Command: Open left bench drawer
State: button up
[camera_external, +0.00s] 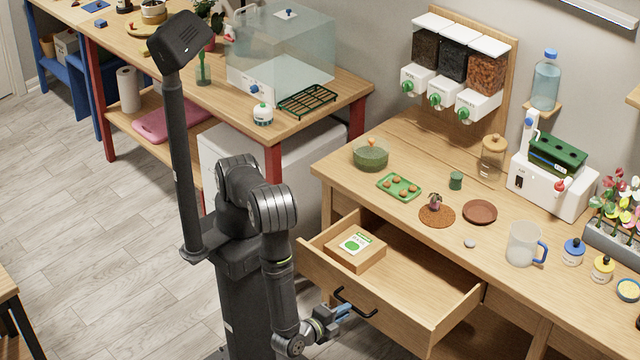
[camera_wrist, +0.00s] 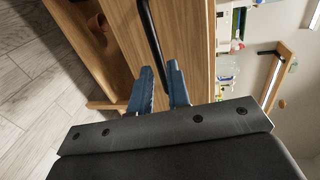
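The left bench drawer (camera_external: 400,285) is pulled well out of the bench, and its inside is in plain view. Its black bar handle (camera_external: 356,304) is on the front panel; in the wrist view the handle (camera_wrist: 152,35) runs down towards the fingers. My gripper (camera_external: 343,311) is at the drawer front, close to the handle. In the wrist view my blue fingers (camera_wrist: 161,72) stand apart, one on each side of the handle's line. I see no firm contact with the bar.
A small wooden box (camera_external: 357,250) with a green-labelled packet lies in the drawer. The bench top (camera_external: 415,235) above holds a green tray (camera_external: 398,187), a saucer (camera_external: 480,211) and a jug (camera_external: 522,243). Open floor (camera_external: 110,240) lies left of my arm.

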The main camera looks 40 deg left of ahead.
jog(key=v, duration=1.3)
jog(key=shift+w, duration=0.1)
jog(key=x, duration=1.7)
jog(key=shift+w, duration=0.2)
jog(key=shift+s, duration=0.1)
jog(key=v, duration=1.7)
jog(key=shift+s, duration=0.15)
jog(key=shift+x, duration=8.95)
